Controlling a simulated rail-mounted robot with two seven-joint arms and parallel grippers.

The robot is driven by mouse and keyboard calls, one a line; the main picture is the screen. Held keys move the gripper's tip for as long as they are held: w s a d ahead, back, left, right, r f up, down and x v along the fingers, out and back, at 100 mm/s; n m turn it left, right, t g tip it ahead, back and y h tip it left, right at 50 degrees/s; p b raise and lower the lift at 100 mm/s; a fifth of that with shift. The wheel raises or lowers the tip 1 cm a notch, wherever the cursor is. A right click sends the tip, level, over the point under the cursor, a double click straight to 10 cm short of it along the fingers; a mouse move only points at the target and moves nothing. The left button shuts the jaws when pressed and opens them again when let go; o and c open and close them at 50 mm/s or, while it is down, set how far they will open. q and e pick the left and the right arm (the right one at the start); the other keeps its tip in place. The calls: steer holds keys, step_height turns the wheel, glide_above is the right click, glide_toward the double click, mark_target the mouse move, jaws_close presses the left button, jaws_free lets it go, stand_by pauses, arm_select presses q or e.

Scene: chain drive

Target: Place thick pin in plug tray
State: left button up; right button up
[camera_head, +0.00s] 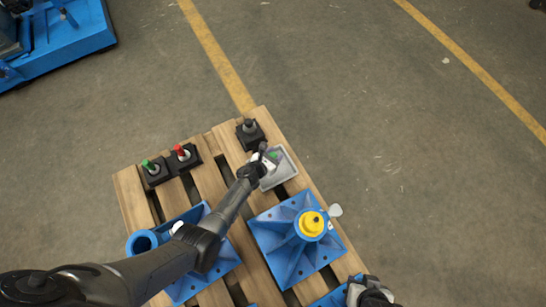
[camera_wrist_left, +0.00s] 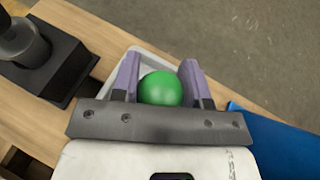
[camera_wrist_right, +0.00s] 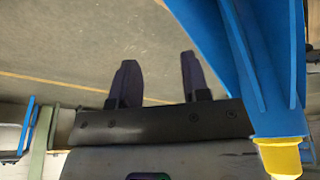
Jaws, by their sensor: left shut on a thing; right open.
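My left gripper (camera_head: 268,160) is over the grey plug tray (camera_head: 287,167) near the pallet's far right edge. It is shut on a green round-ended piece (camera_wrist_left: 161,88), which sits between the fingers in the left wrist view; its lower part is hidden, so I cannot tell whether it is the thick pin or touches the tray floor. The tray rim (camera_wrist_left: 117,75) shows behind the fingers. My right gripper (camera_wrist_right: 155,82) is open and empty; in the head view only part of it shows at the bottom edge.
Black holders carry a green-topped pin (camera_head: 147,164), a red-topped pin (camera_head: 180,150) and a dark pin (camera_head: 249,126). A blue stand (camera_head: 280,240) with a yellow top (camera_head: 311,223) and a blue part with a tube (camera_head: 142,243) lie on the wooden pallet (camera_head: 130,193). Floor right is clear.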

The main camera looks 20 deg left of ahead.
arm_select(q)
steer(key=shift+f+b, duration=1.6)
steer(key=shift+f, duration=0.35)
steer(key=shift+r, duration=0.1)
steer(key=shift+w+f, duration=0.1)
steer(key=shift+f, duration=0.1)
steer(key=o, duration=1.1)
